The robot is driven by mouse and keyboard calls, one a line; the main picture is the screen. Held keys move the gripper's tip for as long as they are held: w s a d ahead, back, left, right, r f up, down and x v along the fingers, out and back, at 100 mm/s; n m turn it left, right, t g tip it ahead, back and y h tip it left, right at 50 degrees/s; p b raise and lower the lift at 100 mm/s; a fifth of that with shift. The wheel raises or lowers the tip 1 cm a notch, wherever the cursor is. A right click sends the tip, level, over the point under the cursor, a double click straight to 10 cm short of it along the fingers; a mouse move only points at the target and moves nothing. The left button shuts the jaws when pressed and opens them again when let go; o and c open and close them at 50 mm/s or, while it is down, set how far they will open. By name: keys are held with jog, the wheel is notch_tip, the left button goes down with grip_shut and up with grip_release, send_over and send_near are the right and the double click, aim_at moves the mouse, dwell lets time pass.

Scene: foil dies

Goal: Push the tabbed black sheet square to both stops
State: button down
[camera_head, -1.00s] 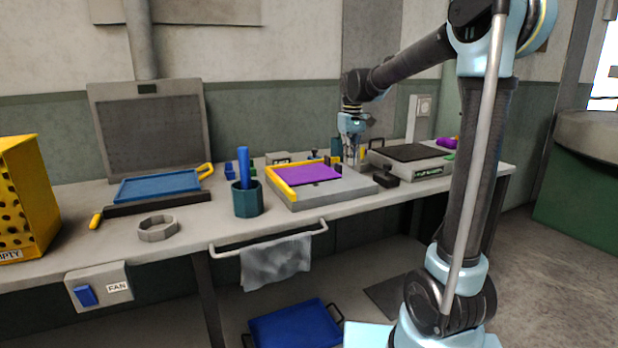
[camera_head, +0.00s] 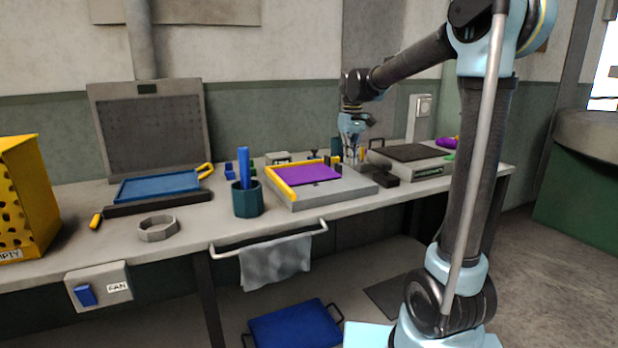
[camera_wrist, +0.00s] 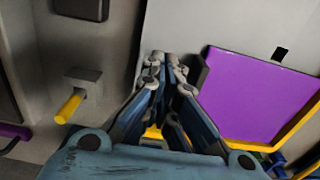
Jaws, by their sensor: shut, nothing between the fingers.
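The sheet (camera_head: 306,175) looks purple, with a small black tab mark (camera_wrist: 280,53) at one edge. It lies flat on a grey plate (camera_head: 330,192). Yellow stop bars line the plate's left side (camera_head: 283,184) and back; they also show in the wrist view (camera_wrist: 300,122). I cannot tell whether the sheet touches both bars. My gripper (camera_head: 352,156) is at the plate's back right corner, apart from the sheet. In the wrist view my gripper (camera_wrist: 166,62) is shut and empty, beside the sheet. Its exact height above the plate is unclear.
A grey unit with a dark top (camera_head: 412,152) and a small black block (camera_head: 385,178) stand right of the plate. A teal cup (camera_head: 247,199) holding blue items stands left of it. A blue tray (camera_head: 158,186) lies farther left. Small items sit behind the plate.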

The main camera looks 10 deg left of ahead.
jog(key=shift+f, duration=0.9)
dwell(0.9)
jog(key=shift+s+a, duration=0.3)
jog(key=shift+a, duration=0.2)
dwell(0.6)
jog(key=shift+s+a, duration=0.4)
jog(key=shift+a, duration=0.2)
jog(key=shift+s+a, duration=0.1)
jog(key=shift+a, duration=0.05)
dwell(0.3)
jog(key=shift+w+d+r, duration=0.1)
jog(key=shift+w+d, duration=0.25)
jog(key=shift+d, duration=0.15)
notch_tip(320, 180, up, 8)
dwell(0.8)
jog(key=shift+d, duration=0.1)
